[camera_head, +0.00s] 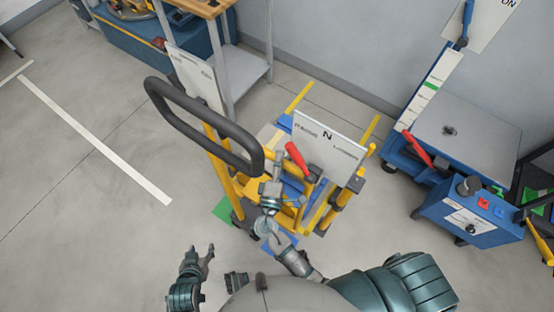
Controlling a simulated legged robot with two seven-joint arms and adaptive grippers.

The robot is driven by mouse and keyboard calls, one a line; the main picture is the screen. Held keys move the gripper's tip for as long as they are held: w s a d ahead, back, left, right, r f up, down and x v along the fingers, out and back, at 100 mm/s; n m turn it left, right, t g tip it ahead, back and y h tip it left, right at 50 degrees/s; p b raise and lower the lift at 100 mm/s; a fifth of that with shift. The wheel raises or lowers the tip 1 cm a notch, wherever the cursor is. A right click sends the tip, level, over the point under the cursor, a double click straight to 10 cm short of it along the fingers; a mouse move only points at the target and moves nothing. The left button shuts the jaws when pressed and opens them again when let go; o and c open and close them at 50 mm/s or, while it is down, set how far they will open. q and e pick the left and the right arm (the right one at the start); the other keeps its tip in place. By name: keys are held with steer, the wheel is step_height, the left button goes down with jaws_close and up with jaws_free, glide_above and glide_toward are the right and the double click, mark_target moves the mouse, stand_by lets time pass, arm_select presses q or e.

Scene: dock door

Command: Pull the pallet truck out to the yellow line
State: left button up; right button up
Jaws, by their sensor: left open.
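The pallet truck (225,170) is yellow, with a large black loop handle (190,125) tilted toward the upper left. A red lever (297,157) and a white sign panel (328,147) show on its right side. My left gripper (203,253) is open and empty above the floor, below and left of the truck, apart from it. My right gripper (270,190) is up against the truck's yellow frame beside the red lever; whether its fingers are closed on anything is unclear. Yellow strips (299,98) lie behind the truck. I see no yellow line across the floor elsewhere.
A pale line (95,140) runs along the floor at left, with clear floor around it. A wooden-topped bench (205,8) stands behind the truck, against a grey wall. A blue-based machine (470,212) with a grey platform (452,130) stands at right.

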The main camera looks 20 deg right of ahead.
steer(key=shift+w+d, duration=0.1)
steer(key=shift+d, duration=0.35)
steer(key=v, duration=0.7)
steer(key=shift+d+f, duration=0.1)
steer(key=shift+f, duration=0.15)
arm_select(q)
steer(key=shift+d, duration=0.3)
